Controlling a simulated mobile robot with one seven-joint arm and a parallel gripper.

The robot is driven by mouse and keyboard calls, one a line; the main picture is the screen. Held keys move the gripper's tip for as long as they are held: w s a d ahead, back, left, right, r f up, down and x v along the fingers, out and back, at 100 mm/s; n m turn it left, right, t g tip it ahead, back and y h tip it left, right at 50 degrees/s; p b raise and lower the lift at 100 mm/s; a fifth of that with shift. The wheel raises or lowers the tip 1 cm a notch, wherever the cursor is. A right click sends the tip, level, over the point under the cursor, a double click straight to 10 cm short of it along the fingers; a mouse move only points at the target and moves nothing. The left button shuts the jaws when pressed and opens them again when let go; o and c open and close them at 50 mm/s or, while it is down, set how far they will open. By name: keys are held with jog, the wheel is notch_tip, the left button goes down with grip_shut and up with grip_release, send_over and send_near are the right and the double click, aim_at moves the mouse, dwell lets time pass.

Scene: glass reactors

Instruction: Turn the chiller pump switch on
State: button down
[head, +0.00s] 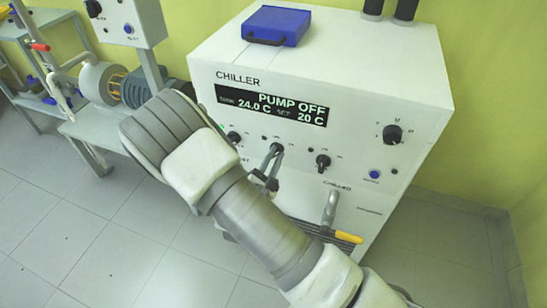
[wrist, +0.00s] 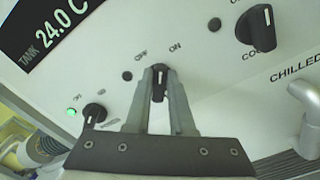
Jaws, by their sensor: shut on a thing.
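The white chiller (head: 330,80) stands in front of me. Its black display (head: 270,106) reads "PUMP OFF", 24.0 C tank and 20 C set. In the wrist view the pump switch (wrist: 159,86) is a small black knob with a white mark, below OFF and ON labels. The mark points roughly up the panel; I cannot tell its exact setting. My gripper (wrist: 161,76) is shut on this knob, one finger on each side. In the head view my gripper (head: 273,152) reaches the front panel and hides most of the knob. The small lamp (wrist: 127,76) beside the switch is dark.
A left knob (wrist: 94,113) has a lit green lamp (wrist: 72,112). A larger knob (wrist: 255,27) is at right. A chilled outlet pipe (head: 331,207) and yellow handle (head: 349,237) stick out below. A blue case (head: 277,25) lies on top. A bench (head: 92,130) stands at left.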

jog(key=shift+d+f+m+b, duration=0.1)
jog(key=shift+m+b, duration=0.45)
jog(key=shift+m, duration=0.6)
jog(key=shift+d+f+m+b, duration=0.1)
jog(key=shift+m+b, duration=0.4)
jog(key=shift+m, duration=0.65)
jog(key=shift+s, duration=0.1)
jog(key=c, duration=0.8)
grip_release()
jog(key=p+v, duration=0.3)
jog(key=v, duration=1.4)
jog(key=shift+s+a, duration=0.15)
jog(key=shift+s, duration=0.05)
